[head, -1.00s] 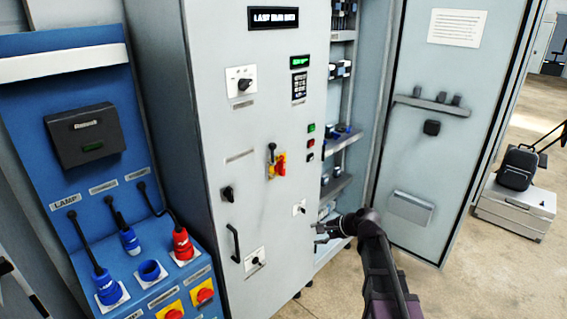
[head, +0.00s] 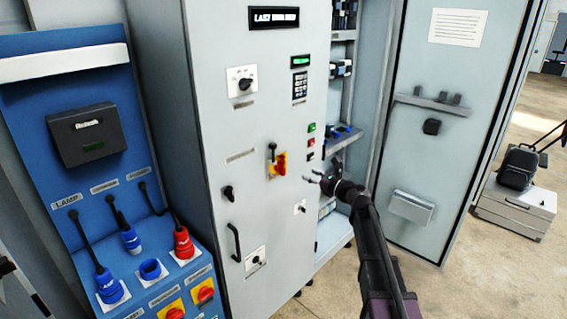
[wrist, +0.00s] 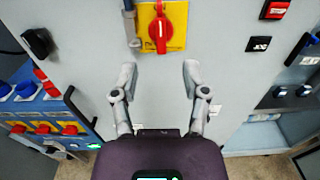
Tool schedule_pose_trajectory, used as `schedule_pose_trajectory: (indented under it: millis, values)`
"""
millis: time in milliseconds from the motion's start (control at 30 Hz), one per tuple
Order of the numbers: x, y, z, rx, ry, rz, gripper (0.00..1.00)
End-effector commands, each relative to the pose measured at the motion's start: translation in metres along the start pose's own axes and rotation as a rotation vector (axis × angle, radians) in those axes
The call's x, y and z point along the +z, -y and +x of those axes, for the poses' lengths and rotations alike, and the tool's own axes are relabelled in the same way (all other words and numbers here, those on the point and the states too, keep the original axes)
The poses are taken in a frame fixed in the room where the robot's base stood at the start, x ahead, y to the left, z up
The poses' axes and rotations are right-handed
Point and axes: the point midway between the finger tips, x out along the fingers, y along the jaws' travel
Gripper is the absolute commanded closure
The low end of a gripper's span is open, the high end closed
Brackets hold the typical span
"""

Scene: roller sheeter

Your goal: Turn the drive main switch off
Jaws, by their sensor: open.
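A red rotary switch on a yellow plate (head: 278,165), the likely drive main switch, is on the front of the grey cabinet. In the wrist view the switch (wrist: 161,30) is at the top centre, with its red handle roughly upright. A dark and grey lever-like part (wrist: 131,22) sits at the plate's left edge. My gripper (head: 311,177) is open and empty, to the right of and slightly below the switch in the head view. In the wrist view both fingertips (wrist: 158,73) lie below the switch, apart from it. The label text is too small to read.
The grey cabinet front also carries a white-plated selector (head: 241,81), a keypad (head: 299,87), green and red buttons (head: 311,140) and a handle (head: 234,242). The cabinet door (head: 415,150) stands open at right. A blue socket panel (head: 75,165) is at left.

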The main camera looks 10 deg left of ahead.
Motion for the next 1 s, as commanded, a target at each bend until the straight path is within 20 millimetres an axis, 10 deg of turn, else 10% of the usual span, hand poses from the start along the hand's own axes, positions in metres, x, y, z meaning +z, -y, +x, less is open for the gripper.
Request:
schedule_pose_trajectory:
  millis: [467,1000]
  values:
    - [0.0,0.001,0.019,0.002,-0.001,-0.003,0.41]
    - [0.0,0.003,0.098,0.001,-0.001,-0.004,0.41]
